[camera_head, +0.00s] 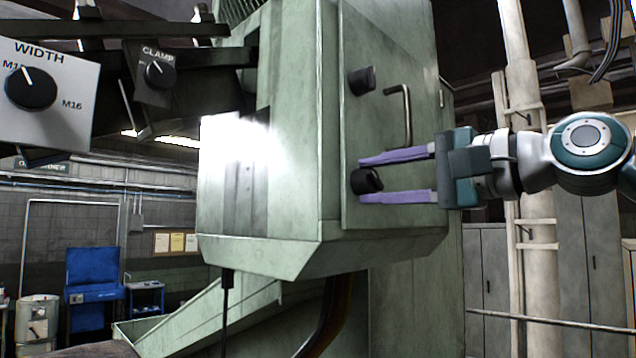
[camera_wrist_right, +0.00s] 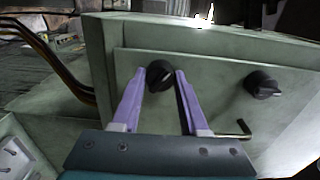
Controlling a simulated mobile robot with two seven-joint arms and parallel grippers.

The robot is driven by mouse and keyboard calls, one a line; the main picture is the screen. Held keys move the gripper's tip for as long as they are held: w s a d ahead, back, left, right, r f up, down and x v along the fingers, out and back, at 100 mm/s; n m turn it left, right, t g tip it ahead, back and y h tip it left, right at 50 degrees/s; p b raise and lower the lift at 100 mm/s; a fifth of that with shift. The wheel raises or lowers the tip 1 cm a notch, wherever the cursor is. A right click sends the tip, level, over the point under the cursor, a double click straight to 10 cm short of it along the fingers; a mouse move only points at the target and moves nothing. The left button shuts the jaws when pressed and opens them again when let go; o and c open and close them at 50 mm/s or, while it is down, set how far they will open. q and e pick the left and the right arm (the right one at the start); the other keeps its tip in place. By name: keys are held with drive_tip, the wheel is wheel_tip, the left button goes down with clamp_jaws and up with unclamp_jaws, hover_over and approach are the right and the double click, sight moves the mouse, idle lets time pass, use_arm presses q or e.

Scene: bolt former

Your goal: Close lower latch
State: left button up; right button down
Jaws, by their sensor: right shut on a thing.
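The lower latch (camera_head: 367,180) is a dark knob low on the green machine's side door (camera_head: 400,55). My right gripper (camera_head: 361,180) comes in from the right with its purple fingers above and below this latch, shut on it. In the right wrist view the lower latch (camera_wrist_right: 159,76) sits between the two fingertips (camera_wrist_right: 163,74). The upper latch (camera_head: 362,81) is a similar dark knob higher on the door, clear of the gripper; it also shows in the wrist view (camera_wrist_right: 262,85). My left gripper is not in view.
A bent door handle (camera_head: 408,115) stands out just above my right gripper. A panel with a width dial (camera_head: 31,88) and a clamp dial (camera_head: 159,74) is at the upper left. A pale vertical pipe (camera_head: 519,100) stands behind my right arm.

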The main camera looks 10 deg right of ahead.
drive_tip(key=shift+f+n+b, duration=0.2)
drive_tip(key=shift+n+b, duration=0.5)
drive_tip(key=shift+n, duration=0.1)
drive_tip(key=shift+n+b, duration=0.35)
drive_tip(key=shift+n, duration=0.15)
drive_tip(key=shift+r+n, duration=0.15)
drive_tip(key=shift+n, duration=0.45)
drive_tip(key=n+b, duration=0.2)
drive_tip(key=shift+n, duration=0.9)
drive_tip(key=shift+c, duration=1.2)
unclamp_jaws()
